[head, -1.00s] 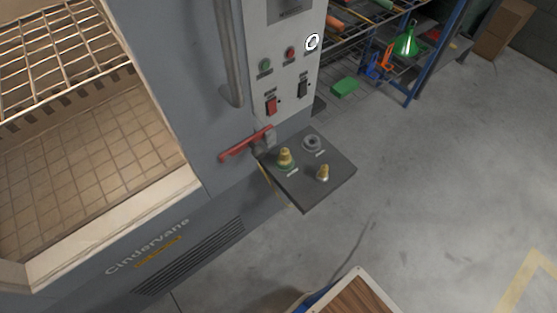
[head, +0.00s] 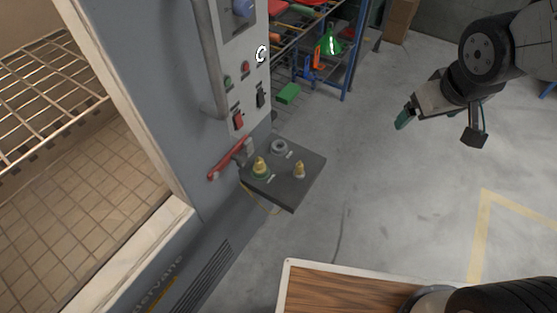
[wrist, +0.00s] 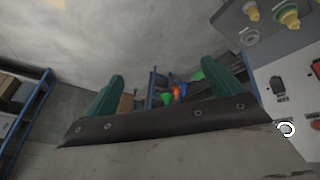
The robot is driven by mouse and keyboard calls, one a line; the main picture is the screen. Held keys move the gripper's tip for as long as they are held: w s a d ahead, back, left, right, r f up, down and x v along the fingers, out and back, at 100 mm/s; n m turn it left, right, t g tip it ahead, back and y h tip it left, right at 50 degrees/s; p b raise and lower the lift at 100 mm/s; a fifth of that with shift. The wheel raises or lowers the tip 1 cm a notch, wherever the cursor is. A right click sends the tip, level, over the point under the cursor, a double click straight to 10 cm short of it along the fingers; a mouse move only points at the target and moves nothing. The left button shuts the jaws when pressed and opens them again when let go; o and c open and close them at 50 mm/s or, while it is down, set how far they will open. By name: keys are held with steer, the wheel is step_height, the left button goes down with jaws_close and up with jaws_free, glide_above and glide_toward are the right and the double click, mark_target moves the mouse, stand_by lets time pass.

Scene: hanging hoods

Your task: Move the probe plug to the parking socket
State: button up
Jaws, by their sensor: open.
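A dark shelf plate (head: 310,182) juts from the oven's side. On it stand a brass-yellow fitting with a green base (head: 261,169), a smaller brass fitting (head: 299,170) and a grey ring socket (head: 279,147) that looks empty. Their labels are too small to read, so I cannot tell for sure which fitting is the probe plug. In the wrist view the green-based fitting (wrist: 288,17), the small fitting (wrist: 251,11) and the ring socket (wrist: 249,36) show at top right. My gripper (head: 440,127) is open and empty, well right of the plate; its green-padded fingers frame the wrist view (wrist: 163,88).
The oven's control panel (head: 243,85) and red lever (head: 229,159) are beside the plate. The open oven chamber (head: 75,190) is at left. A blue-framed rack (head: 350,60) stands behind. A wood-topped surface (head: 340,293) is in front. Floor right of the plate is clear.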

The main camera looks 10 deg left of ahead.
steer(key=w+a+f+n+t+y, duration=0.1)
steer(key=w+a+f+n+y, duration=0.15)
steer(key=w+a+f, duration=0.45)
steer(key=n+g+y, duration=0.2)
steer(key=n+y, duration=0.5)
glide_toward(260, 164)
steer(key=w+f, duration=0.1)
steer(key=f, duration=0.1)
steer(key=x, duration=1)
steer(key=shift+w+a+r, duration=0.1)
steer(key=shift+a+r, duration=0.15)
steer(key=shift+r, duration=0.05)
steer(key=c, duration=2)
steer(key=shift+d, duration=0.1)
